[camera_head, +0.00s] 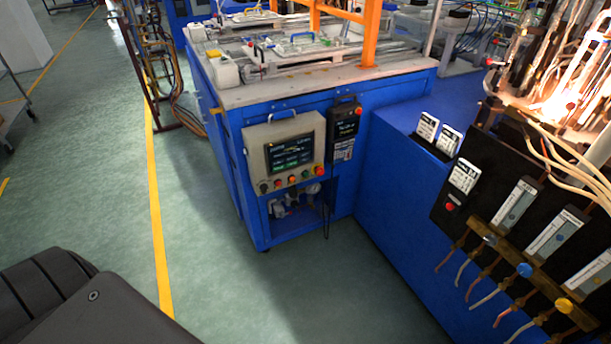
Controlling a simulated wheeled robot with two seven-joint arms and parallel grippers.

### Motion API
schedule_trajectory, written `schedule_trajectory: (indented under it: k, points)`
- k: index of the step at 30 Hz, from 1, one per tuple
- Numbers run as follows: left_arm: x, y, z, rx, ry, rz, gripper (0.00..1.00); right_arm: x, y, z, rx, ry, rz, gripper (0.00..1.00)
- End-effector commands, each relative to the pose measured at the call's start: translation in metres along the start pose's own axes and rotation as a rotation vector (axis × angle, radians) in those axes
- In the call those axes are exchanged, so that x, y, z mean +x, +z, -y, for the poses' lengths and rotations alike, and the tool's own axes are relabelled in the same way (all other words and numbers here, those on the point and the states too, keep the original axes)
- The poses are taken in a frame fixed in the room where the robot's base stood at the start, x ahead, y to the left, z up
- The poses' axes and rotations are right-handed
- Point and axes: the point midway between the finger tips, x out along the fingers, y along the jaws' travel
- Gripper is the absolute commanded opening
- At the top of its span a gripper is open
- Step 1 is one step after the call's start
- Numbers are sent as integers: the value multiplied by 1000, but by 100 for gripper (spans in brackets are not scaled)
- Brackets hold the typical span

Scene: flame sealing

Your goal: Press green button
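A control panel (256,160) with a lit screen (290,152) is on the front of the blue machine, near the middle of the view. A row of several small buttons runs along its lower edge. One small button (305,174) in this row looks green, though it is too small to be sure. Neither of my grippers is in view, and nothing of mine touches the panel.
The blue machine (230,195) carries an orange frame (370,35) on top. A dark handheld unit (343,130) hangs beside the panel. A blue bench (395,210) with gauges, hoses and a bright flame area is at right. Green floor (200,240) in front is clear.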

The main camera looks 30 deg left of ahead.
Motion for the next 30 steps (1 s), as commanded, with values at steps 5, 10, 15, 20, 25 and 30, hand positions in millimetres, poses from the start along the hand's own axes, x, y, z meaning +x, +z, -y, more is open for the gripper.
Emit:
schedule_trajectory:
  k: [5,10,15,20,25,30]
  points:
    - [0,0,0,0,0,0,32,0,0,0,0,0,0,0]
    - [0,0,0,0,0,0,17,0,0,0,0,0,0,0]
    - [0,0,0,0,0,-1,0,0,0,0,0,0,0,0]
    - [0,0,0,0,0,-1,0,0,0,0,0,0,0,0]
    - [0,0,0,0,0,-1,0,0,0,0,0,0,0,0]
    - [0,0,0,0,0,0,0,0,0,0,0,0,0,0]
